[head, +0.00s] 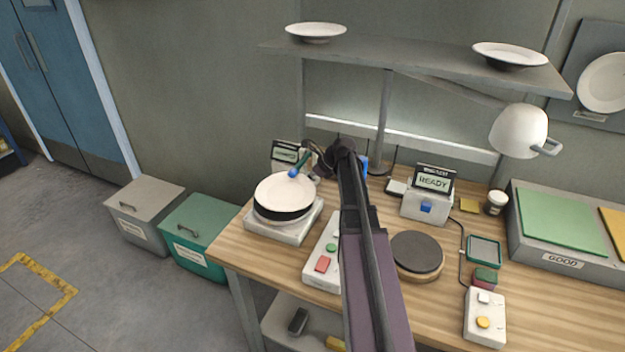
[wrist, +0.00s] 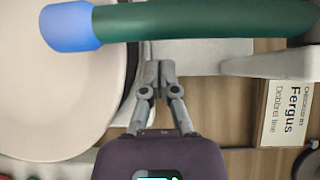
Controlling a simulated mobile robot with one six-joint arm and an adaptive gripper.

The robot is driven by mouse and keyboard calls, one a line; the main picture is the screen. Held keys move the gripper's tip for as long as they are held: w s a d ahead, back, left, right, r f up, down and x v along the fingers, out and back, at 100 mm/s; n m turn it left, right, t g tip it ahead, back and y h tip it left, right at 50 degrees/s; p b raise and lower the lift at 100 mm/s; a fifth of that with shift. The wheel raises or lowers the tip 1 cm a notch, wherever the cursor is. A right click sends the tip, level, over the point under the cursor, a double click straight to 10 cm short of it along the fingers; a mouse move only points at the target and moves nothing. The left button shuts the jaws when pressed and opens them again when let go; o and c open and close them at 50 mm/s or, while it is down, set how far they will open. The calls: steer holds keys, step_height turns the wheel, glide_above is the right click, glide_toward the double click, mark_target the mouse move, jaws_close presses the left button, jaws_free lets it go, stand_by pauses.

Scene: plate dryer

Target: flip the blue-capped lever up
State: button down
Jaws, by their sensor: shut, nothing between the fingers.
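The blue-capped lever has a green shaft (wrist: 200,20) and a blue cap (wrist: 66,27) that crosses the top of the wrist view. In the head view the blue cap (head: 293,173) lies low, at the far edge of a white plate (head: 284,192) on the dryer. The shaft tilts up to the right from the cap. My gripper (wrist: 153,72) is shut and empty. Its fingertips are just below the green shaft in the wrist picture, beside the plate rim (wrist: 125,85). I cannot tell whether they touch the shaft.
A READY display box (head: 428,205) with a blue button stands right of my arm. A dark round pad (head: 417,252) and a button panel (head: 324,258) are on the wooden table. A shelf (head: 420,62) with two plates and a white lamp (head: 519,131) hang above.

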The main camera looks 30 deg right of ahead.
mark_target(301, 163)
steer(key=shift+b+x, duration=0.6)
steer(key=shift+x, duration=0.4)
steer(key=shift+w+a+r+p, duration=0.1)
steer(key=shift+w+r+p, duration=0.05)
steer(key=shift+r+p, duration=0.95)
steer(key=shift+w+a+r+p, duration=0.1)
steer(key=shift+r+p, duration=0.85)
steer(key=shift+p, duration=0.1)
steer(key=shift+d+r, duration=0.1)
steer(key=shift+d, duration=0.2)
steer(key=shift+w, duration=0.1)
